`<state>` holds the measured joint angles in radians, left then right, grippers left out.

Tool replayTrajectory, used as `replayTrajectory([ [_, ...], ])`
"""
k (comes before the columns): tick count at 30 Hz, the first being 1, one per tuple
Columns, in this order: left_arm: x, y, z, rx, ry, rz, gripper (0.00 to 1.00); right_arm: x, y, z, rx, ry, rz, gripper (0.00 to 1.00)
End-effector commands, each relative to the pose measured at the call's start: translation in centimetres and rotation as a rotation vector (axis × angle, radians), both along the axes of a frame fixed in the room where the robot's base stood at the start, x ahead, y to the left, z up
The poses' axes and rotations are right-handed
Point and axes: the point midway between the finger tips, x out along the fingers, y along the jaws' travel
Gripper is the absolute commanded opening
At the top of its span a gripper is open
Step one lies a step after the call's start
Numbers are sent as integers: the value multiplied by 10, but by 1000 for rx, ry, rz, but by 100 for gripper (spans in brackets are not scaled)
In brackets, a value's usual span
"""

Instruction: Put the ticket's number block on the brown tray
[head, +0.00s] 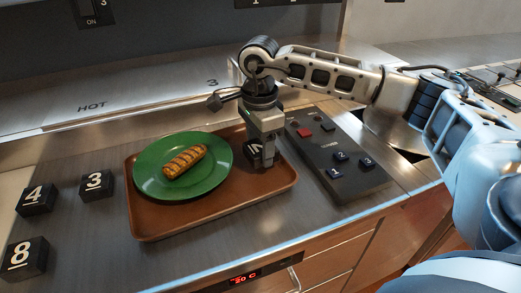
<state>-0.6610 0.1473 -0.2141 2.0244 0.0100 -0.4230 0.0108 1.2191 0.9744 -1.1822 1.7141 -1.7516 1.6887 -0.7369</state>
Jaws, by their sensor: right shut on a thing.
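The brown tray (165,228) lies on the steel counter and bears a green plate (146,178) with a browned, grill-marked food piece (185,162). My right gripper (264,158) points down over the tray's right part, beside the plate. It is shut on a black number block (254,155) with a white marking. The fingers hide part of the marking, so I cannot read the number. I cannot tell whether the block touches the tray floor. I see no ticket that I can make out. My left gripper is not in view.
Black number blocks 4 (35,199), 3 (96,185) and 8 (27,259) stand left of the tray. A dark timer panel (335,155) with several buttons lies close to the tray's right.

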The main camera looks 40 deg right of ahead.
Motion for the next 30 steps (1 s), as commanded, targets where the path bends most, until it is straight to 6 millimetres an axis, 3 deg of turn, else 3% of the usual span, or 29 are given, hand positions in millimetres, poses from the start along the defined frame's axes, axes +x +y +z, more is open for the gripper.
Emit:
replayTrajectory([
  [5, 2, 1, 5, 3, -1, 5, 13, -1, -1, -20, -1, 4, -2, 32],
  [17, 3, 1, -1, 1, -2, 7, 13, -1, -1, -27, -1, 2, -1, 32],
  [18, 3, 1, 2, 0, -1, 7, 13, -1, -1, -25, -2, 2, -1, 67],
  [19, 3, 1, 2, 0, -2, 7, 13, -1, -1, -25, -2, 2, -1, 76],
  [30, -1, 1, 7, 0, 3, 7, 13, -1, -1, -19, -1, 2, -1, 78],
])
